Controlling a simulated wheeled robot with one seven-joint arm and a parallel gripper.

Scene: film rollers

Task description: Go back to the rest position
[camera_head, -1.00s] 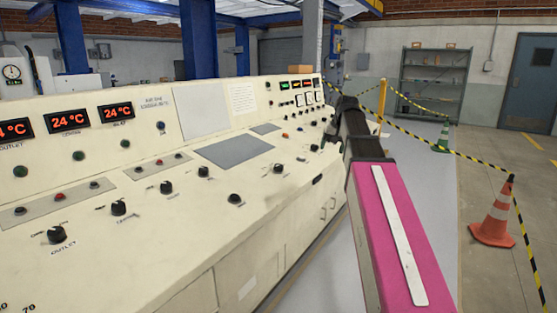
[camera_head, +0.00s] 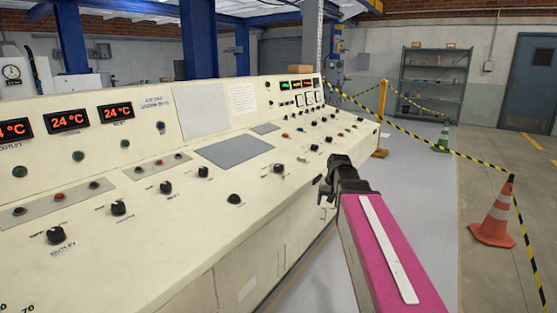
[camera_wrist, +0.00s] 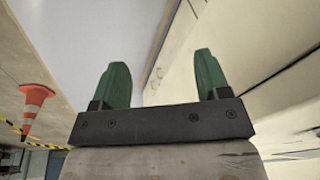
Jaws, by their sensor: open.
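My arm, with a magenta link, reaches up from the lower right in the head view. My gripper (camera_head: 326,190) is at its far end, beside the front edge of the cream control console (camera_head: 150,235). In the wrist view my gripper (camera_wrist: 158,85) shows two green fingers spread well apart with nothing between them. Pale floor and the console's side show beyond the fingers. The fingers are small and hard to make out in the head view.
The console carries knobs, buttons and red temperature displays (camera_head: 68,121). An orange cone (camera_head: 495,215) and black-yellow tape stand on the right. A green cone (camera_head: 443,138), yellow post (camera_head: 382,110) and grey shelf (camera_head: 433,85) are farther back. Grey floor (camera_head: 420,190) is clear right of the console.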

